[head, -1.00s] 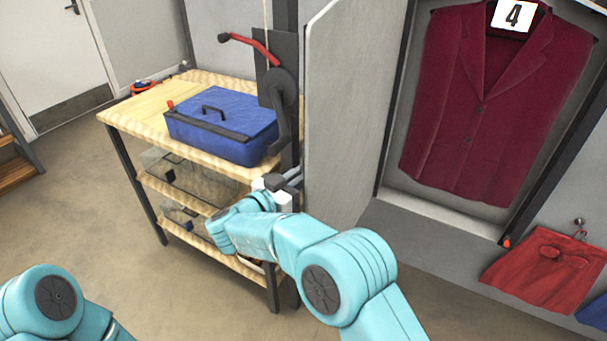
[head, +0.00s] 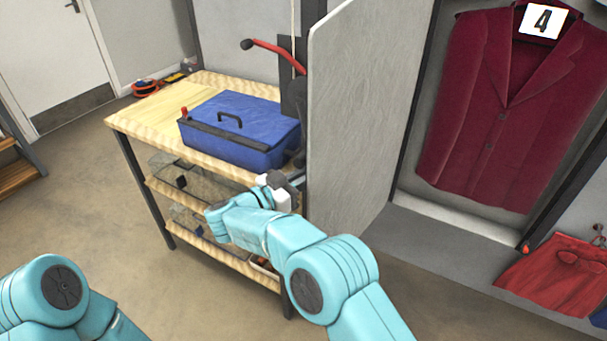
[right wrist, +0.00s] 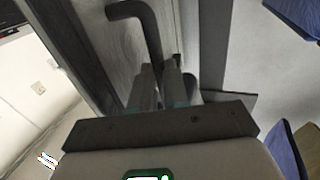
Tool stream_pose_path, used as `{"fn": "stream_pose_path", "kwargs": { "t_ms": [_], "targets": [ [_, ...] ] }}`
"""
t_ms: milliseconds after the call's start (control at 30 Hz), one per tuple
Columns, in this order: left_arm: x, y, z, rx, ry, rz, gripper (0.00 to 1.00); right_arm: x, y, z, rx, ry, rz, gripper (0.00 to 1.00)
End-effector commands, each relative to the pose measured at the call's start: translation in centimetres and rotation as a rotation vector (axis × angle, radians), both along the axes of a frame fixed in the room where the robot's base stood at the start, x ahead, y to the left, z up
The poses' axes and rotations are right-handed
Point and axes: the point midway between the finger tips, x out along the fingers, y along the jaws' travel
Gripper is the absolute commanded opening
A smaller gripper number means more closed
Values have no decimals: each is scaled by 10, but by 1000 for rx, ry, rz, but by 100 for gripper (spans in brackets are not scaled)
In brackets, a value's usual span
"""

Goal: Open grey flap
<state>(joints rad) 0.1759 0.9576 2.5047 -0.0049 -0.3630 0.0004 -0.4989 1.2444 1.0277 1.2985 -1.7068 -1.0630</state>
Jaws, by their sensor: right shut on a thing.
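The grey flap (head: 358,110) is a tall flat panel standing swung out to the left of an open recess in the head view. A dark red jacket (head: 492,105) hangs in the recess behind it. My right gripper (head: 292,183) is at the flap's left edge, low down, its fingertips partly hidden there. In the right wrist view my right gripper (right wrist: 160,82) is shut on a dark bent handle (right wrist: 150,38) beside a grey panel. My left arm shows at the lower left, but its gripper is out of view.
A wooden shelf table (head: 150,112) stands left of the flap, bearing a blue case (head: 245,118). A red-handled crank (head: 275,52) is behind the flap's edge. Red shorts (head: 555,275) hang at the lower right. Open floor lies at the left.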

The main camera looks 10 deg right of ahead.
Motion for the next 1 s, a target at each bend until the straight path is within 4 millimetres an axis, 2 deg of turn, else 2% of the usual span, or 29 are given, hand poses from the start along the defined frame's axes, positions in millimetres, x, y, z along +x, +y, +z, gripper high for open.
{"fn": "stream_pose_path", "kwargs": {
  "t_ms": [33,567,600,667,1000],
  "targets": [
    [0,0,1,0,0,0,0,5,4,3,1,-5,26,0],
    [0,0,1,0,0,0,0,4,5,7,3,-15,26,0],
    [0,0,1,0,0,0,0,4,5,7,3,-15,26,21],
    [0,0,1,0,0,0,0,4,5,7,2,-15,26,40],
    [0,0,1,0,0,0,0,4,5,3,1,-8,22,40]
  ]
}}
